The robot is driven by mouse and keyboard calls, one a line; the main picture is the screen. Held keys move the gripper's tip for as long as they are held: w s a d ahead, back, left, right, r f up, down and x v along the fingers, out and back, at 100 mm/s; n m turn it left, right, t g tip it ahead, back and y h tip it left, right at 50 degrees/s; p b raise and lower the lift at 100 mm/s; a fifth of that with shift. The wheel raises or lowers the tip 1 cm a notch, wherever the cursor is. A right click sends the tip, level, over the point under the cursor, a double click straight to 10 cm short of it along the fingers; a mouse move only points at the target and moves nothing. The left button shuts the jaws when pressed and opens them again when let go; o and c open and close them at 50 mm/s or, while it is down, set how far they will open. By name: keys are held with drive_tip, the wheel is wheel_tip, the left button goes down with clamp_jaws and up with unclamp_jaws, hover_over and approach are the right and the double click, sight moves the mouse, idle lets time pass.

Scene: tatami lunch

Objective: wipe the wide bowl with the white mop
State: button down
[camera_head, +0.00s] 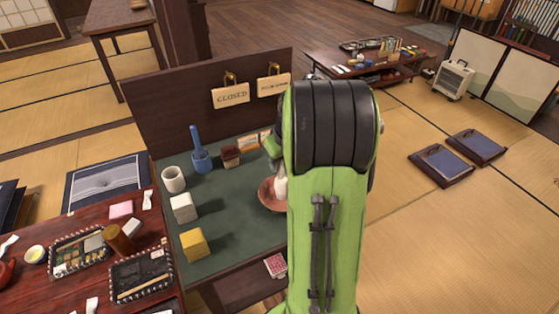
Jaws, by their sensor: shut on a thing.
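The wide bowl (267,196) is reddish brown and sits on the dark green top of the low stand. My own arm hides its right side. A white piece, which I take to be the white mop (281,188), stands upright in or just over the bowl; I cannot tell if it touches the inside. My gripper (277,165) is above it, mostly hidden behind my arm, and is shut on the white mop.
On the green top (228,228) stand a white cup (174,180), a blue mortar-like cup (202,160) with a tall handle, a white block (184,208), a yellow block (194,244) and a small brown box (231,156). A brown panel (185,112) with hanging signs rises behind.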

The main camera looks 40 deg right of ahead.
drive_tip(key=shift+f+b, duration=0.35)
drive_tip(key=shift+f, duration=0.05)
idle(0.5)
drive_tip(key=n+y+p, duration=0.1)
drive_tip(key=n, duration=0.2)
drive_tip(key=shift+d+r+n, duration=0.1)
drive_tip(key=shift+n, duration=0.3)
drive_tip(key=n+y, duration=0.1)
drive_tip(key=n, duration=0.2)
drive_tip(key=shift+w+p, duration=0.15)
drive_tip(key=shift+p, duration=0.2)
